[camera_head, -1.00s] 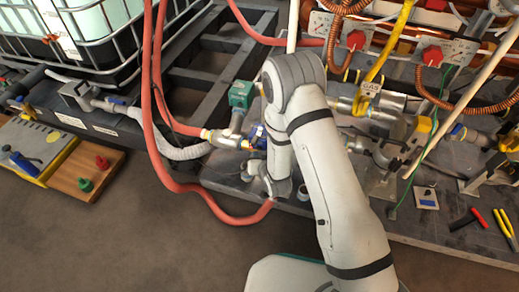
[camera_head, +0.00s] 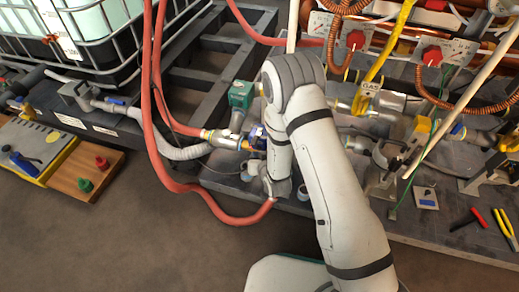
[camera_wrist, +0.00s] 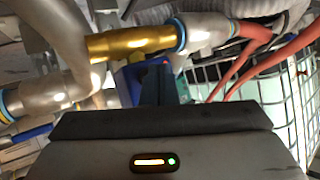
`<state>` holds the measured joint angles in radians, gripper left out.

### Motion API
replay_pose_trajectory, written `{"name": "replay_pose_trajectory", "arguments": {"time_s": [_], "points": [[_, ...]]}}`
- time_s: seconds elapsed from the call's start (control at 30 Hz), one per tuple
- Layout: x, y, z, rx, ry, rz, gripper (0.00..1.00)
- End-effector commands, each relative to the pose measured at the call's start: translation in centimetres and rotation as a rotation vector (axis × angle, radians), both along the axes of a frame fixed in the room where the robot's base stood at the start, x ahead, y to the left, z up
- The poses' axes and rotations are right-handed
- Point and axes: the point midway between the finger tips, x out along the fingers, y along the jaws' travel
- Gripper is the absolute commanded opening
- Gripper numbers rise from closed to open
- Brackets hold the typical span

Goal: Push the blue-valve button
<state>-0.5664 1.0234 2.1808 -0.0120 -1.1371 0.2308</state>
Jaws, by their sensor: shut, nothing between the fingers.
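The blue valve (camera_head: 257,132) sits on the pipe run beside a green actuator box, just left of my forearm, which partly hides it. In the wrist view a blue block (camera_wrist: 129,80) shows below a brass pipe, just beyond and left of my gripper's dark fingers. My gripper (camera_wrist: 166,85) is shut and empty, close to the blue block. I cannot tell whether they touch. In the head view my wrist hides most of the gripper. The button itself cannot be made out clearly.
Red hoses (camera_head: 150,110) hang to the left, near a caged tank (camera_head: 95,45). The green actuator box (camera_head: 241,95) stands by the valve. Red-handled valves (camera_head: 431,55) and copper coils are at right. Pliers (camera_head: 466,220) lie on the dark platform. The floor in front is clear.

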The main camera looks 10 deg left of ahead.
Motion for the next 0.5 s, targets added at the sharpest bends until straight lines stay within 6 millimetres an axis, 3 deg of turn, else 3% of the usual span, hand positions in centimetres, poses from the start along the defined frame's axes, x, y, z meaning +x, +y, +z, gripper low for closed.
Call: {"name": "replay_pose_trajectory", "arguments": {"time_s": [0.5], "points": [[0.58,-0.04,-0.06,0.0,-0.001,0.0,0.0]]}}
